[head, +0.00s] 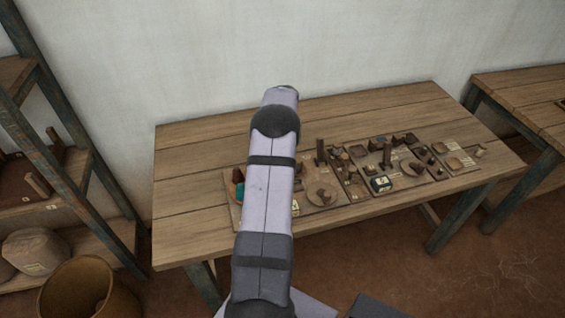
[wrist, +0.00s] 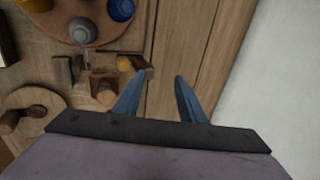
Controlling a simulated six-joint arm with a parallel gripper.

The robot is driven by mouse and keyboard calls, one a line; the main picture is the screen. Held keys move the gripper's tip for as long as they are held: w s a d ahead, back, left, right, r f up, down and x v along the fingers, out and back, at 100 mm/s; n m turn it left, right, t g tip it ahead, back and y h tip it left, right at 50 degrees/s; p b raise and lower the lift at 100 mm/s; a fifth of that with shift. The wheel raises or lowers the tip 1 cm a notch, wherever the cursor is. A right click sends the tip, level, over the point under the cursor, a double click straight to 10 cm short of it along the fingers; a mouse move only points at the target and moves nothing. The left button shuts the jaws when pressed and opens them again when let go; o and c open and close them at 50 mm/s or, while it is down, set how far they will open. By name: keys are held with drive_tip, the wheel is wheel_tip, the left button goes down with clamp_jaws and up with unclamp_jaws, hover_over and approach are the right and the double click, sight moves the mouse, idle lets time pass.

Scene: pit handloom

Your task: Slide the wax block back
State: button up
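I cannot pick out the wax block with certainty. A small yellow lump (wrist: 124,63) beside brown wooden pieces shows in the wrist view and may be it. My gripper (wrist: 159,78) is open, with its two blue fingers apart and bare table planks between them. The left fingertip is close to the yellow lump and a small brown block (wrist: 145,68); I cannot tell whether it touches. In the head view my arm hides the gripper and the left part of the tool board (head: 230,213).
The wooden table (head: 195,162) is clear behind the board. The board bears round discs, upright posts and a small labelled box (head: 380,184). A round tray (wrist: 62,22) with grey and blue cups shows in the wrist view. A second table (head: 515,95) and shelves (head: 75,110) flank it.

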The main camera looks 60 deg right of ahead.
drive_tip(key=shift+w+r+p, duration=0.1)
drive_tip(key=shift+r+p, duration=0.3)
drive_tip(key=shift+p, duration=0.6)
drive_tip(key=shift+w+r, duration=0.1)
drive_tip(key=shift+w, duration=0.05)
drive_tip(key=w+a+r+n+y, duration=0.1)
drive_tip(key=w+a+r+n, duration=0.2)
drive_tip(key=a, duration=0.7)
drive_tip(key=w+a+r+n+g+y, duration=0.15)
drive_tip(key=w+a+n, duration=0.3)
drive_tip(key=a, duration=0.55)
drive_tip(key=w+a+r+n+t, duration=0.1)
drive_tip(key=w+a+r+n, duration=0.3)
drive_tip(key=a, duration=0.6)
drive_tip(key=s+a+n+g+y, duration=0.1)
drive_tip(key=s+a+n, duration=0.25)
drive_tip(key=a, duration=0.45)
drive_tip(key=s+a+n+g, duration=0.1)
drive_tip(key=s+a+n, duration=0.25)
drive_tip(key=a, duration=0.45)
drive_tip(key=s+a+n, duration=0.9)
drive_tip(key=s+a, duration=0.2)
drive_tip(key=s, duration=0.2)
wheel_tip(320, 180, down, 21)
drive_tip(key=b, duration=1.9)
drive_tip(key=shift+w+d+g+b, duration=0.15)
drive_tip(key=shift+w+g+b, duration=0.05)
drive_tip(key=shift+g+b, duration=0.25)
